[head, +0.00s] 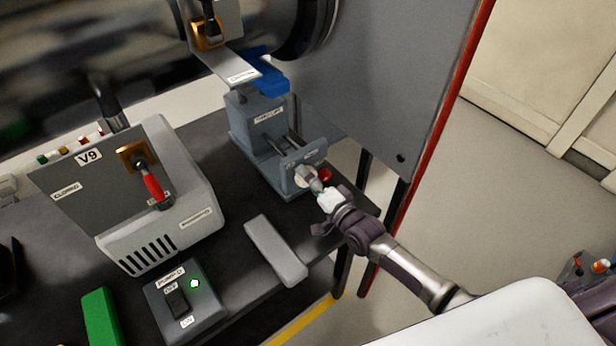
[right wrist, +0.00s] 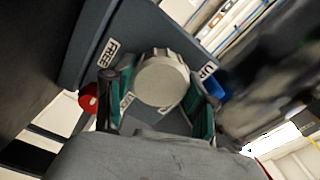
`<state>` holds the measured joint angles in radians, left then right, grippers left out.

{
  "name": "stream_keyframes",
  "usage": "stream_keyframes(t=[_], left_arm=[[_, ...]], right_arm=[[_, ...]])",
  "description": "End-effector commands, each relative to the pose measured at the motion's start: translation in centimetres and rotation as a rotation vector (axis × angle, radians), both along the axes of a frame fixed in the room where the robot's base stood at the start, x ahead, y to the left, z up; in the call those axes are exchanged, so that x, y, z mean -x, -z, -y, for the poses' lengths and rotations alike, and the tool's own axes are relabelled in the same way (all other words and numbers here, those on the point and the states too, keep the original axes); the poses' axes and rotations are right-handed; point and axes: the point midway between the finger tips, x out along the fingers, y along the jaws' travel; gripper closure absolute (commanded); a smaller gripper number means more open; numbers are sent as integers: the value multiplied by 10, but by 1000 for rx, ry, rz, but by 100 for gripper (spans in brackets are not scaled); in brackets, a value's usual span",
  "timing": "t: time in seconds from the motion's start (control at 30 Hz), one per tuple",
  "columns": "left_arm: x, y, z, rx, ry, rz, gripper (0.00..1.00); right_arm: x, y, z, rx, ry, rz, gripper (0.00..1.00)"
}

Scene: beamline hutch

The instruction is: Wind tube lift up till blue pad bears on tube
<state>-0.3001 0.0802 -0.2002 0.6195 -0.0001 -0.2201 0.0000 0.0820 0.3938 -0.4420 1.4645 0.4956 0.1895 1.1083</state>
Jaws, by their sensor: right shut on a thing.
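The tube lift (head: 262,138) is a grey jack with a screw on the dark bench, below the large dark tube (head: 130,60). Its blue pad (head: 272,84) is at the top, close under the tube; a labelled metal plate partly covers it, so I cannot tell whether they touch. The lift's round ribbed knob (head: 305,177) is on its near end and fills the middle of the right wrist view (right wrist: 162,80). My right gripper (head: 321,192) is shut on this knob, with a green-lined finger on either side. My left gripper is not in view.
A red ball (head: 325,175) sits beside the knob. Left of the lift are the V9 box (head: 85,185) with a red-handled lever, a pump switch box (head: 187,303) with a lit green lamp, and a loose grey bar (head: 275,251). A grey panel (head: 390,70) stands behind on the right.

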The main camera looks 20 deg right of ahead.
Motion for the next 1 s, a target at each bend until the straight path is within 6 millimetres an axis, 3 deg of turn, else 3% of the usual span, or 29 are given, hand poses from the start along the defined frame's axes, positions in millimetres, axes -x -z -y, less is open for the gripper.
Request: stream_keyframes(t=[1.0], left_arm=[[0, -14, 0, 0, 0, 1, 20]], right_arm=[[1, 2, 0, 911, -2, 325, 79]])
